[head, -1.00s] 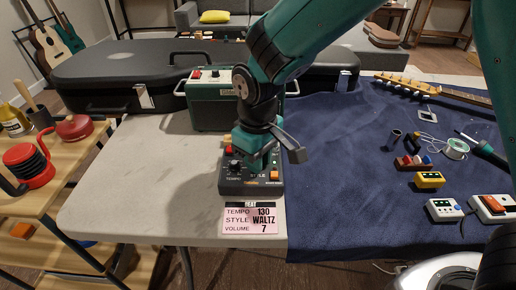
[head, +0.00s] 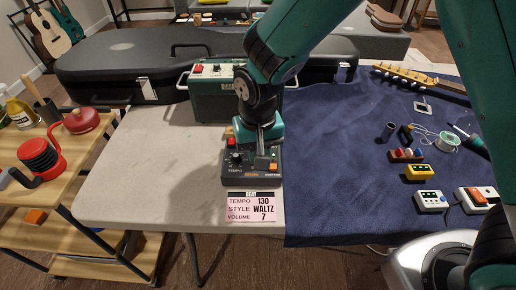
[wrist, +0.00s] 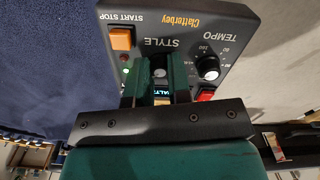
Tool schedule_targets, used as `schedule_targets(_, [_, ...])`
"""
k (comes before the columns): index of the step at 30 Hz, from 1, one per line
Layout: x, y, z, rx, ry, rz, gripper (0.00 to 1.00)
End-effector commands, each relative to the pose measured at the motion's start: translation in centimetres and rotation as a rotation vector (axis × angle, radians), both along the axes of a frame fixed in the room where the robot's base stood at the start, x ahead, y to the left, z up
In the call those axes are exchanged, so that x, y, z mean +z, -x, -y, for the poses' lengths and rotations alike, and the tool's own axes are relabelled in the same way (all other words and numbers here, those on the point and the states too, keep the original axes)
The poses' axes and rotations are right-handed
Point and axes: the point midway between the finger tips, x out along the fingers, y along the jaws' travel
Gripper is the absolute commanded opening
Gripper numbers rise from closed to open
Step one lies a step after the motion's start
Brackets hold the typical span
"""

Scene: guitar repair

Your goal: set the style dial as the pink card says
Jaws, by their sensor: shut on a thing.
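The pink card (head: 253,208) lies on the table in front of the drum machine and reads tempo 130, style WALTZ, volume 7. The dark drum machine (head: 240,180) also shows upside down in the wrist view (wrist: 185,20). My gripper (wrist: 160,78) points down over its STYLE label. Its fingers are shut around the style dial, which they hide. Between the fingers a small lit display (wrist: 162,92) shows part of a word, with letters like "ALT". The tempo knob (wrist: 208,68) is beside the fingers, apart from them.
A green amplifier (head: 208,98) stands close behind the drum machine. The orange start/stop button (wrist: 121,38) and a red switch (wrist: 205,93) are near the fingers. Pedals (head: 420,172) lie on the blue cloth at right. The pale tabletop (head: 140,180) at left is clear.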

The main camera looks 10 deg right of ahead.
Motion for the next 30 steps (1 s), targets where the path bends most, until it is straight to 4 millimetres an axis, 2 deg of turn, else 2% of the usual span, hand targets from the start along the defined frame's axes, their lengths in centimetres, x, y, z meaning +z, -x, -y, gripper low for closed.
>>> schedule_targets(14, [0.0, -0.1, 0.0, -0.014, -0.001, 0.002, 0.00])
schedule_targets(15, [0.0, -0.1, 0.0, -0.014, -0.001, 0.002, 0.25])
schedule_targets(16, [0.0, -0.1, 0.0, -0.013, -0.001, 0.002, 0.29])
schedule_targets(25, [0.2, 0.0, 0.0, -0.013, -0.001, 0.001, 0.29])
schedule_targets(30, [2.3, -0.1, -0.1, -0.013, -0.002, 0.004, 0.29])
